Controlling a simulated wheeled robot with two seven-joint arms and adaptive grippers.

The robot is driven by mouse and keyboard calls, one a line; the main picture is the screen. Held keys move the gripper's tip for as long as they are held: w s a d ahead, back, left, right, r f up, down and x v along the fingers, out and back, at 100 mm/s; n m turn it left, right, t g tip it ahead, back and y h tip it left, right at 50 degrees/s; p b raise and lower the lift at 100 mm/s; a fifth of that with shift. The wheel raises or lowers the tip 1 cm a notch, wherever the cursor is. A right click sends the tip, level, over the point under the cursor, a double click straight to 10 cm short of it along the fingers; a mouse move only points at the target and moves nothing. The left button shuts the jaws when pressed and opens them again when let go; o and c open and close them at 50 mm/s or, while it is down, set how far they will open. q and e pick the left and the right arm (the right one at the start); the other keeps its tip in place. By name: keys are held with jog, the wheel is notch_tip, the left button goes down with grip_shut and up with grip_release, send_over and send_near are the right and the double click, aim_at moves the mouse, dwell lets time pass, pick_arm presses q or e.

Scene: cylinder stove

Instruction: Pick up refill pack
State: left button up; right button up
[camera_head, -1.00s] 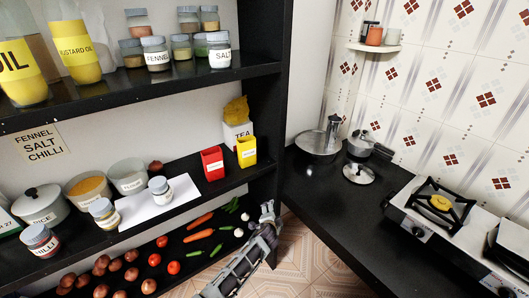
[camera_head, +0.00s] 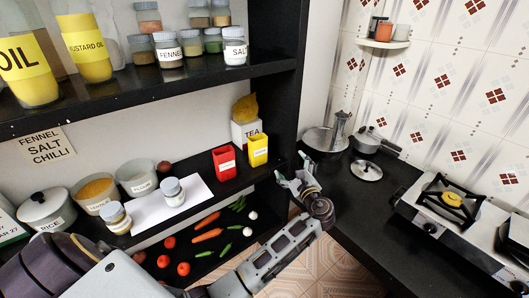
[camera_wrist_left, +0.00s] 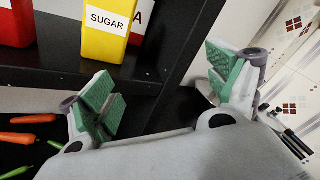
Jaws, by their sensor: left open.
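A yellow pouch (camera_head: 245,108), likely the refill pack, stands on the middle shelf at or behind the white TEA box (camera_head: 246,130). Its lower part is hidden. My left gripper (camera_head: 291,168) is open and empty, to the right of and below the yellow SUGAR container (camera_head: 258,151), apart from it. In the left wrist view, the green-padded fingers of the gripper (camera_wrist_left: 165,90) are spread with nothing between them. The yellow SUGAR container (camera_wrist_left: 106,30) shows beyond them at upper left, and the pouch is not visible there. My right gripper is not in view.
A red container (camera_head: 224,163) stands left of the yellow one, near the shelf's front edge. The black cabinet side panel (camera_head: 288,95) stands right of the TEA box. A pan (camera_head: 319,140) and stove (camera_head: 446,208) are on the right counter. Vegetables lie on the bottom shelf.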

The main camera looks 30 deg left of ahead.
aim_at(261, 152)
pick_arm(q)
jog(key=shift+s+a+r+m+g+y, duration=0.15)
jog(key=shift+s+a+m+g+y, duration=0.4)
jog(key=shift+s+m, duration=0.25)
jog(key=shift+s+a+r+m+g+y, duration=0.2)
jog(key=shift+s+a+m+g+y, duration=0.3)
jog(key=shift+s+m, duration=0.3)
jog(key=shift+s+a+r+m+g+y, duration=0.15)
jog(key=shift+s+a+m+g+y, duration=0.35)
jog(key=shift+s+m, duration=0.3)
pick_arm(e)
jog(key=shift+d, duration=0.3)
pick_arm(q)
jog(key=shift+a, duration=0.1)
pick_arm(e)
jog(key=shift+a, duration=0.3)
pick_arm(q)
jog(key=shift+p+x, duration=0.6)
jog(key=shift+x, duration=3.75)
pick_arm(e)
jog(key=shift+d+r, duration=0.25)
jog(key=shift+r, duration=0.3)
